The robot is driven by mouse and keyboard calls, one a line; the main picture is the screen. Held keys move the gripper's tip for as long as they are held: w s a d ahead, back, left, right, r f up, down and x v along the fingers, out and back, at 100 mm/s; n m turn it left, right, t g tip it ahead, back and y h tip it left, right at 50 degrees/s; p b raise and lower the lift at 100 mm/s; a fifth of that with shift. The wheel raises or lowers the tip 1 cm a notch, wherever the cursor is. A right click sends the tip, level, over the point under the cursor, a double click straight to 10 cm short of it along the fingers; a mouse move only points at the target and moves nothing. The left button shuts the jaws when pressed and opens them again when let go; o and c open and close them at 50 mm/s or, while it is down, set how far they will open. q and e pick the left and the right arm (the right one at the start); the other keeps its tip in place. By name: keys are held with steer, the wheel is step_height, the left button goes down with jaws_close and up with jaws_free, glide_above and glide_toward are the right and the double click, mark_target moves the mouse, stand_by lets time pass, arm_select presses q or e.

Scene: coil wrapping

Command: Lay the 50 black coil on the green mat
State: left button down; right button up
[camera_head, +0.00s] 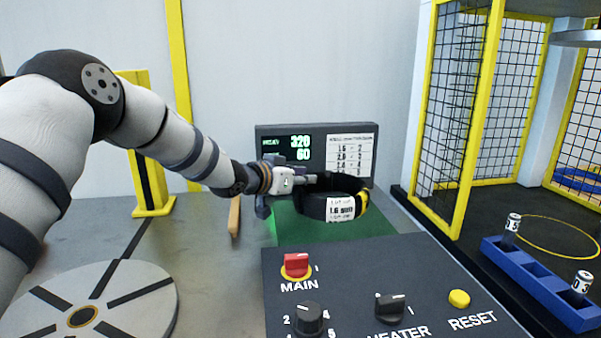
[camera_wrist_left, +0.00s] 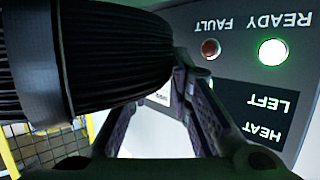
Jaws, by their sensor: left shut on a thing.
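A black coil (camera_head: 314,205) with a white label and a yellow band is above or on the green mat (camera_head: 340,232) in the head view; I cannot tell whether it touches the mat. My left gripper (camera_head: 305,177) is shut on the coil's wall from the left side. In the left wrist view the coil (camera_wrist_left: 95,60) fills the upper left, with its ribbed black side against the fingers (camera_wrist_left: 185,85). The coil hides part of the mat. My right gripper is not in view.
A dark display (camera_head: 290,145) stands behind the mat. A control panel (camera_head: 360,270) with knobs is in front. A grey round plate (camera_head: 120,285) lies at left. A blue rack (camera_head: 535,280) and a yellow-framed mesh cage (camera_head: 470,110) are at right.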

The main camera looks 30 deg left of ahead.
arm_select(q)
steer(key=shift+w+f, duration=0.15)
steer(key=shift+w, duration=0.35)
steer(key=shift+w+f, duration=0.1)
steer(key=shift+f, duration=1.4)
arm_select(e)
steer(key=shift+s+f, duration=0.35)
arm_select(q)
steer(key=shift+f, duration=0.15)
steer(key=c, duration=1.5)
jaws_free()
steer(key=shift+f, duration=0.2)
steer(key=shift+o, duration=0.2)
